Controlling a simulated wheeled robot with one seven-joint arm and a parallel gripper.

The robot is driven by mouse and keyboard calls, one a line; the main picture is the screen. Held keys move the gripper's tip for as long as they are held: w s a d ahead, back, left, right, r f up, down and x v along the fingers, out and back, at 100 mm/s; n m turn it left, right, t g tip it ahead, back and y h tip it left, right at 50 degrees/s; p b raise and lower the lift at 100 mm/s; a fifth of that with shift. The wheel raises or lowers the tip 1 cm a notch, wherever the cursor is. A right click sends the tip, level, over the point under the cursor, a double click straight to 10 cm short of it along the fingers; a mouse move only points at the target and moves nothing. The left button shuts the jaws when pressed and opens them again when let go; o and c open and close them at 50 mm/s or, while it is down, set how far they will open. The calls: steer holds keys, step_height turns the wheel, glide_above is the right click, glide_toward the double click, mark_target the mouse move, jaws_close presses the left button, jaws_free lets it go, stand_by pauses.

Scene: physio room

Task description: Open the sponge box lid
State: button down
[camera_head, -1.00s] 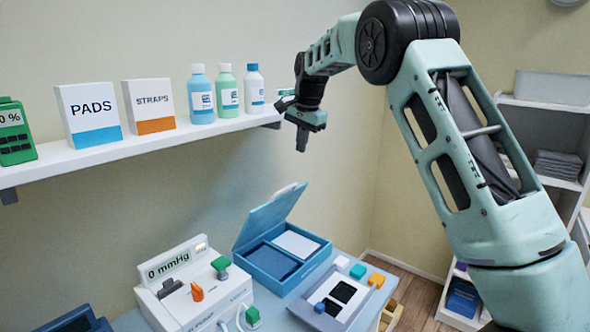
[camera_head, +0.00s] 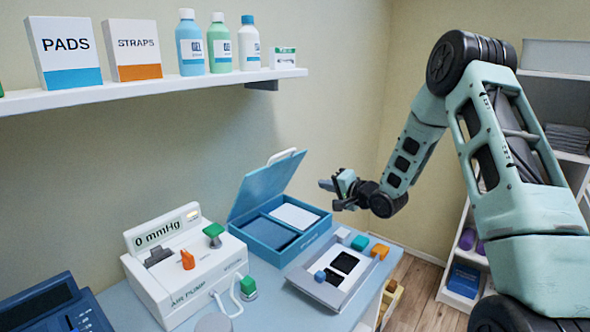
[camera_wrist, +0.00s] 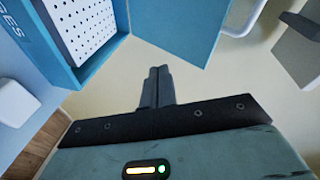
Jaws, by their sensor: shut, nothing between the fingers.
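The sponge box (camera_head: 262,248) is a blue box on the table, with a dark blue pad and a white perforated sheet in its two compartments. Its lid (camera_head: 266,186) stands raised and leans back, with a white handle (camera_head: 287,155) on its top edge. In the wrist view the box (camera_wrist: 65,72), the lid (camera_wrist: 178,28) and the handle (camera_wrist: 243,22) show at the top. My gripper (camera_head: 322,184) is to the right of the lid, above the box's right side, apart from both. In the wrist view its fingers (camera_wrist: 157,72) are together and hold nothing.
The air pump (camera_head: 185,265) stands left of the box. Above, a wall shelf (camera_head: 150,90) carries cartons and bottles. The space between lid and shelf is clear.

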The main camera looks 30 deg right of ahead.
steer(key=s+a+r+m+t+y+b, duration=0.2)
steer(key=s+a+r+t+y, duration=0.25)
steer(key=s, duration=0.55)
steer(key=p, duration=0.5)
glide_toward(284, 154)
steer(key=x, duration=0.5)
steer(key=shift+w, duration=0.3)
steer(key=shift+w+a+r, duration=0.1)
steer(key=shift+w+a, duration=0.15)
steer(key=shift+w, duration=0.3)
